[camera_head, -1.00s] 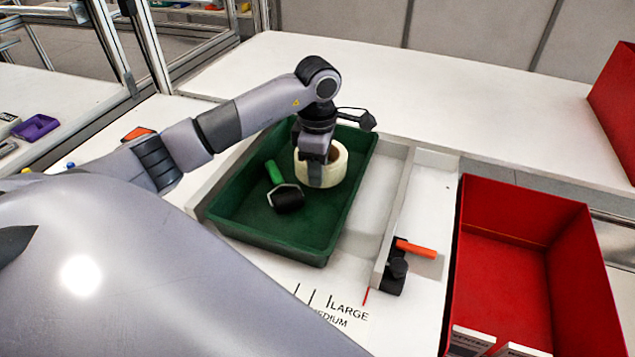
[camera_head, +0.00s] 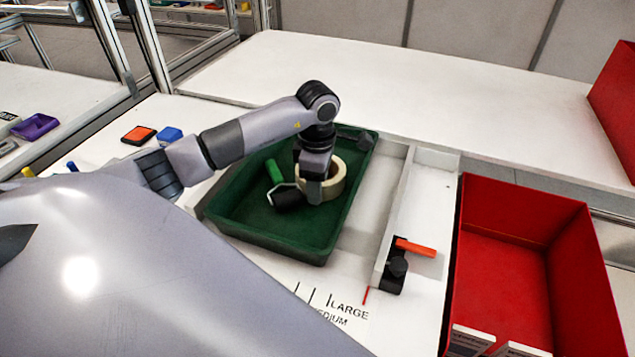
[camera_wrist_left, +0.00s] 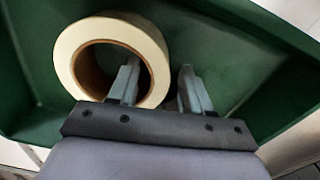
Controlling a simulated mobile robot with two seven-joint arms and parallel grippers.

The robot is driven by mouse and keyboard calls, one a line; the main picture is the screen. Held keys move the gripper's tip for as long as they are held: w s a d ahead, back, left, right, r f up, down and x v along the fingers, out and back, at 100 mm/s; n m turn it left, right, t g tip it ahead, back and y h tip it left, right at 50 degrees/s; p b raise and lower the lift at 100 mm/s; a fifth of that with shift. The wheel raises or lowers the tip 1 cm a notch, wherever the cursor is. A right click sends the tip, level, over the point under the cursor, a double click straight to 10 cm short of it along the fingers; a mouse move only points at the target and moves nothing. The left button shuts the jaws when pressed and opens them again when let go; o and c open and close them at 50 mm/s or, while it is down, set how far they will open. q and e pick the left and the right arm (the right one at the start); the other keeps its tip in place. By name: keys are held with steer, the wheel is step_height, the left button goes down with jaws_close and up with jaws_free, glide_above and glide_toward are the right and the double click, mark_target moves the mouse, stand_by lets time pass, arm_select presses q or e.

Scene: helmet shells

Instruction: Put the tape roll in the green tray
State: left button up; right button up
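The cream tape roll (camera_head: 337,183) lies inside the green tray (camera_head: 232,229), towards its right side; my left gripper partly hides it. My left gripper (camera_head: 314,196) points down at the roll. In the left wrist view, the tape roll (camera_wrist_left: 66,55) lies on the floor of the green tray (camera_wrist_left: 235,45). One finger is over the roll's hole and the other is outside the ring. The left gripper (camera_wrist_left: 160,90) is open, its fingers apart with the ring's wall between them. My right gripper is not in view.
A paint roller with a green handle (camera_head: 273,171) lies in the tray left of the tape. A white channel with an orange-handled clamp (camera_head: 415,248) and a red bin (camera_head: 505,285) stand to the right. The white table behind is clear.

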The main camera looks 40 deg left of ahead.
arm_select(q)
steer(key=shift+r, duration=0.1)
step_height(320, 180, up, 12)
steer(key=shift+b, duration=0.3)
stand_by(0.7)
